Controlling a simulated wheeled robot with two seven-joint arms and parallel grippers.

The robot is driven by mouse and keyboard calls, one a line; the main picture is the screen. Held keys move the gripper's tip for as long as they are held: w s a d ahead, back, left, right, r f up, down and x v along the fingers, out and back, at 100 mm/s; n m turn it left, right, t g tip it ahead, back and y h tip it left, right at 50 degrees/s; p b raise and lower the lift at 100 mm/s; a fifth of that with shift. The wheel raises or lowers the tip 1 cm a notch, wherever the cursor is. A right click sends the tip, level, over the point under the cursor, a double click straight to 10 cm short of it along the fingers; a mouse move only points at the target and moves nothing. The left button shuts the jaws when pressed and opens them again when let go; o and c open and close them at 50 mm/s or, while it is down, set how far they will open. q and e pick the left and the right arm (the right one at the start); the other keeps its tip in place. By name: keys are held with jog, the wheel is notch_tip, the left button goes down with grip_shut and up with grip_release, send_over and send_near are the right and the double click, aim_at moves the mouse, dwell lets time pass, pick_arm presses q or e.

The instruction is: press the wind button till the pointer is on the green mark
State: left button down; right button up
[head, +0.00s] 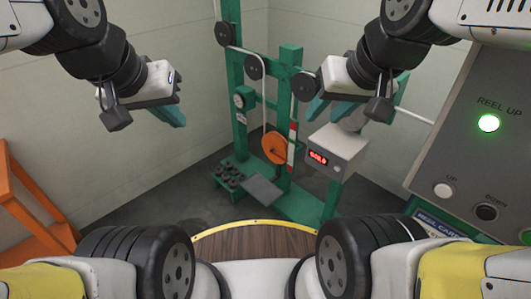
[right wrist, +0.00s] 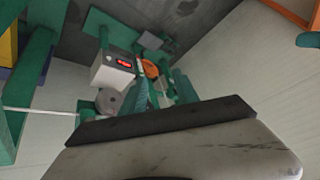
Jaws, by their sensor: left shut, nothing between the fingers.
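My left gripper (head: 172,113) is shut and empty, in the air at the upper left of the head view, apart from the machine. My right gripper (head: 318,108) hangs in front of the green machine; the pictures do not show clearly whether its fingers are apart. A grey control panel (head: 462,140) stands at the right, with a lit green lamp (head: 488,123) under "REEL UP", a white UP button (head: 444,190) and a black DOWN button (head: 486,212). I cannot make out a button labelled wind. A small round dial (head: 239,101) is on the machine's left post; its pointer is too small to read.
The green machine frame (head: 232,70) carries black pulleys (head: 254,67) and an orange wheel (head: 274,147). A grey box with a red display (head: 318,158) stands right of it, also in the right wrist view (right wrist: 124,62). An orange stand (head: 35,225) is at the left.

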dwell(0.4)
grip_shut()
dwell(1.6)
